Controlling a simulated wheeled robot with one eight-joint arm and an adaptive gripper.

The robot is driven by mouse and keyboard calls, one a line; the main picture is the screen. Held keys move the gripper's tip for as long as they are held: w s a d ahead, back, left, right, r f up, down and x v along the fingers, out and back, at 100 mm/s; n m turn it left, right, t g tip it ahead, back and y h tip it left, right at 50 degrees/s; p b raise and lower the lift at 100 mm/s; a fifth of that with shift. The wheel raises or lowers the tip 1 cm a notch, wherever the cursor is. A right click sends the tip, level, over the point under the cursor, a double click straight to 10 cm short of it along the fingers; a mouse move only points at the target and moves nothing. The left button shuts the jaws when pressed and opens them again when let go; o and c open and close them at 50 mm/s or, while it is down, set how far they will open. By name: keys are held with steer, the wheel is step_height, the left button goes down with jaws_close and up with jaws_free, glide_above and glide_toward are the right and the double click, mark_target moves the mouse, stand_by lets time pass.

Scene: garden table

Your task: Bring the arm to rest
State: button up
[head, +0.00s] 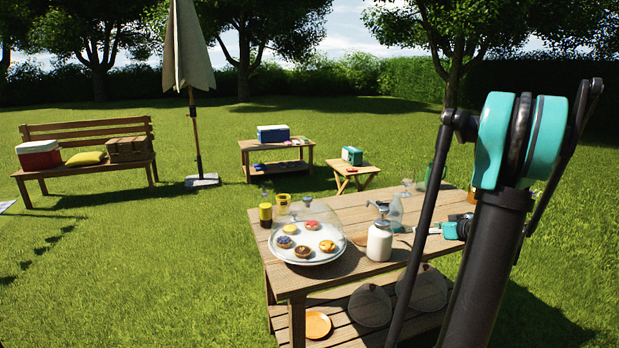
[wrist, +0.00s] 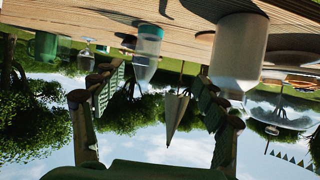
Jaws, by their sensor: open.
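My gripper (wrist: 157,85) shows in the wrist view with its two dark fingers spread apart and nothing held between them. That view is upside down. In the head view my arm rises at the right, and the gripper is low over the right part of the wooden table (head: 350,273), partly hidden by my arm. A white pump dispenser (head: 380,241) stands close by on the table; it also looms large in the wrist view (wrist: 238,55).
A silver tray (head: 311,259) of several pastries under a clear dome is on the table's left part. An orange plate (head: 317,324) is on the lower shelf. A bench (head: 90,168), a closed parasol and small tables stand farther off on grass.

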steer(key=s+a+f+m+g, duration=0.1)
steer(key=s+a+f+g, duration=0.15)
steer(key=s+a, duration=0.55)
steer(key=s+a+f+g, duration=0.25)
steer(key=s+a, duration=0.35)
steer(key=a, duration=0.4)
steer(key=s+a+f+m+g+h, duration=0.1)
steer(key=s+a+f+h, duration=0.1)
steer(key=s, duration=0.6)
steer(key=s+a+f+m+g+h, duration=0.1)
steer(key=s+a+f+h, duration=0.1)
steer(key=s, duration=0.6)
steer(key=shift+s+f+m+g, duration=0.3)
steer(key=shift+s+f, duration=0.05)
steer(key=shift+f, duration=0.1)
steer(key=shift+a, duration=0.1)
